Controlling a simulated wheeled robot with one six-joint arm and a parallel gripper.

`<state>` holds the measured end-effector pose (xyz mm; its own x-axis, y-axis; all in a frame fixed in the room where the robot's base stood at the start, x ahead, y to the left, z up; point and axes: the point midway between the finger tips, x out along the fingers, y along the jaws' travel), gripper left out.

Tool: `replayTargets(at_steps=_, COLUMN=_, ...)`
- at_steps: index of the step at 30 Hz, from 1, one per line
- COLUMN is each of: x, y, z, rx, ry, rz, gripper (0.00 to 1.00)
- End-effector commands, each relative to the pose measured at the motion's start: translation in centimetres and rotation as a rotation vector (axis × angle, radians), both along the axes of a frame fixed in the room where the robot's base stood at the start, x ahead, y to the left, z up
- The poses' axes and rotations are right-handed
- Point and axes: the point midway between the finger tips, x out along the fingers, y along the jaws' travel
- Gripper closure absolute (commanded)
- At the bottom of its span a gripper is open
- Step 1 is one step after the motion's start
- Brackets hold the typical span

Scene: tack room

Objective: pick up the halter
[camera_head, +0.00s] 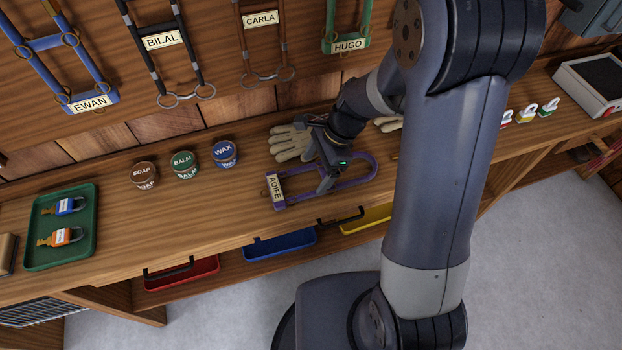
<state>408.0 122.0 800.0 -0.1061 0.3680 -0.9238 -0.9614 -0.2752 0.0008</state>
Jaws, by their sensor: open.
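A purple halter (283,201) with a name tag reading AOIFE (275,187) lies flat on the wooden bench. My gripper (328,181) points down over the middle of this halter. It is open, and part of the halter is hidden behind it. I cannot tell whether the fingers touch the halter. More halters hang on the wall: a blue one tagged EWAN (46,43), a black one tagged BILAL (187,61), a brown one tagged CARLA (284,47) and a green one tagged HUGO (365,30).
Pale gloves (290,141) lie just behind the halter. Tins of soap (145,174), balm (185,164) and wax (225,153) stand to the left. A green tray (81,242) holds two padlocks. Red (181,275) and blue (279,244) trays sit below the bench.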

Motion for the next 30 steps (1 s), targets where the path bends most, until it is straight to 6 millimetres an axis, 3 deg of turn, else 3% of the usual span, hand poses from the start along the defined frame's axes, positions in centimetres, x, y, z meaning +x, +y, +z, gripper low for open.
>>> replayTargets(at_steps=4, x=-0.3, y=0.7, z=-1.9, rx=0.0, ry=0.002, rz=0.003, gripper=0.17)
replayTargets(at_steps=13, x=-0.2, y=0.9, z=-2.3, rx=0.0, ry=-0.001, rz=0.001, gripper=0.17)
replayTargets(at_steps=27, x=-0.2, y=0.9, z=-2.3, rx=-0.001, ry=-0.002, rz=0.001, gripper=0.55)
replayTargets(at_steps=30, x=-0.2, y=0.9, z=-2.3, rx=0.0, ry=-0.001, rz=0.001, gripper=0.56)
